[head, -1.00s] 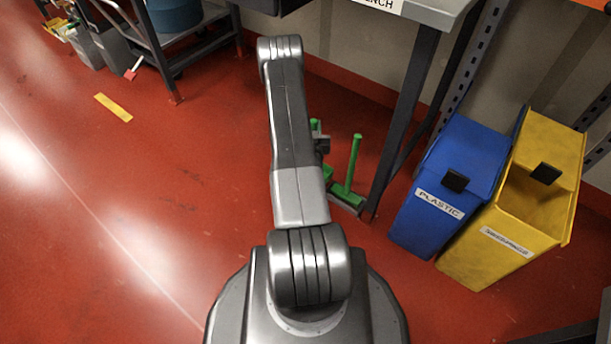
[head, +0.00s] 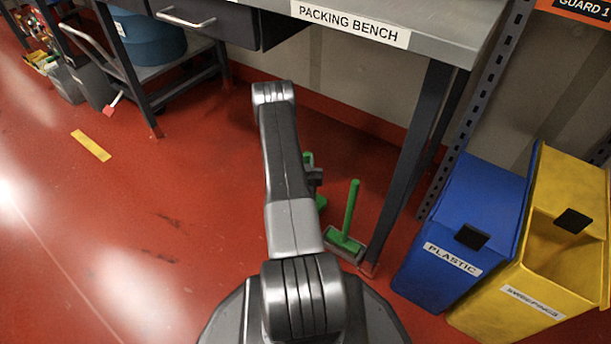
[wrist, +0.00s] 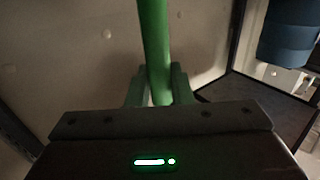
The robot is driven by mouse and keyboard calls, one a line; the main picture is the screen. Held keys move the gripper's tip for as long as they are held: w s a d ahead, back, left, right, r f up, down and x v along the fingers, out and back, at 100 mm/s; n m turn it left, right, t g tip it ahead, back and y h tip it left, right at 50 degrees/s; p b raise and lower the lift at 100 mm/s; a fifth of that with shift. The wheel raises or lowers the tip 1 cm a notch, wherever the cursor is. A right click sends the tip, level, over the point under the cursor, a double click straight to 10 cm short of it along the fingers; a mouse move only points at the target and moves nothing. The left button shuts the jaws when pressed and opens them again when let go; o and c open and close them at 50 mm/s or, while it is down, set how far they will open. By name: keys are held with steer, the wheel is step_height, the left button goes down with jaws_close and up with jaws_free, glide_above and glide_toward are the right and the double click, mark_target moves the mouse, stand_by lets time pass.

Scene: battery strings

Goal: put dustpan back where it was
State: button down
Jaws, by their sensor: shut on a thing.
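My gripper (head: 316,176), partly hidden behind my arm in the head view, is shut on the green handle of the dustpan (head: 308,158). A bit of green shows low beside my arm; most of the dustpan is hidden. In the wrist view the dustpan's green handle (wrist: 153,45) runs upright between the fingers (wrist: 158,88). A second green tool with an upright handle (head: 351,208) and a wide green head with a grey edge stands on the floor to the right, by the bench leg. Whether the dustpan touches the floor cannot be told.
The packing bench (head: 430,40) has a dark leg (head: 408,165) close right of the green tool. A blue plastic bin (head: 465,235) and a yellow sweepings bin (head: 550,260) stand at right. A cart (head: 150,75) stands back left. Red floor (head: 130,240) at left is clear.

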steer(key=shift+f+b, duration=0.75)
steer(key=shift+f, duration=1.45)
steer(key=c, duration=1.3)
jaws_free()
steer(key=s+p, duration=0.3)
steer(key=s, duration=0.9)
steer(key=shift+a, duration=0.25)
